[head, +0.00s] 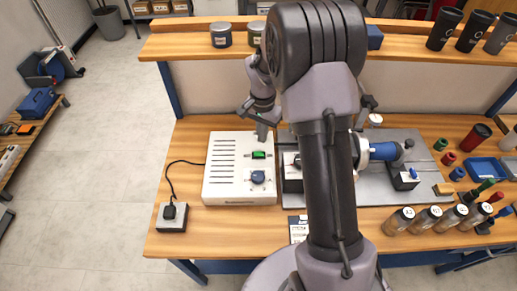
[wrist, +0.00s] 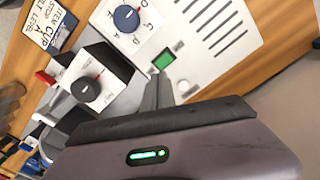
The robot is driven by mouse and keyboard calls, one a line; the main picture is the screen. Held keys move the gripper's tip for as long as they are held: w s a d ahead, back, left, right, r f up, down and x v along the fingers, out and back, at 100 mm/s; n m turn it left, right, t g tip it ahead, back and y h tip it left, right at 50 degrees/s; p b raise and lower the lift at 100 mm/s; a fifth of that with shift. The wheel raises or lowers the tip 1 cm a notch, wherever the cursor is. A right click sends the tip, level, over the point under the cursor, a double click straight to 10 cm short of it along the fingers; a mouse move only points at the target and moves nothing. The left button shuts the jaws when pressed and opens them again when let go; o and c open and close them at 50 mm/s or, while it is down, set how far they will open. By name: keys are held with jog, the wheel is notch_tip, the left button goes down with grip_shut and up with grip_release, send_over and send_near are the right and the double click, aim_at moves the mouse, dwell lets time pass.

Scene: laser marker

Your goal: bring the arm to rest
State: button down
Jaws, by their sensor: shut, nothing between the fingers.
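My gripper (head: 262,132) is shut and empty, with its fingertips above the white control box (head: 220,185) near its green switch (head: 258,155). In the wrist view, the closed fingers (wrist: 160,92) point toward the green switch (wrist: 163,61), and I cannot tell whether they touch it. The green switch looks lit. The box's blue dial (head: 258,177) also shows in the wrist view (wrist: 127,18), with letters around it. My arm hides part of the grey machine plate (head: 340,190) and the marking unit on it.
A blue cylindrical part (head: 383,151) sits over the grey plate. Several capped bottles (head: 425,218) and a blue tray (head: 487,170) stand at the right. Black cups (head: 444,28) and tins (head: 221,35) stand on the upper shelf. A printed card (wrist: 52,25) lies by the box.

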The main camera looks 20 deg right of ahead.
dwell(0.3)
jog(key=s+a+r+n+t+b, duration=0.1)
jog(key=s+a+r, duration=0.2)
jog(key=r, duration=0.3)
jog(key=s+a+r+n+t+b, duration=0.1)
jog(key=s+a+r+b, duration=0.2)
jog(key=r, duration=0.4)
jog(key=s+a+r+n+t+y, duration=0.1)
jog(key=s+a, duration=0.3)
jog(key=s, duration=0.5)
jog(key=s+a+r+n+t+y, duration=0.1)
jog(key=s+a+r+n+t, duration=0.1)
jog(key=s, duration=0.8)
jog(key=shift+a+r+n+t+b, duration=0.45)
jog(key=shift+a+r+n, duration=0.2)
jog(key=shift+a, duration=0.45)
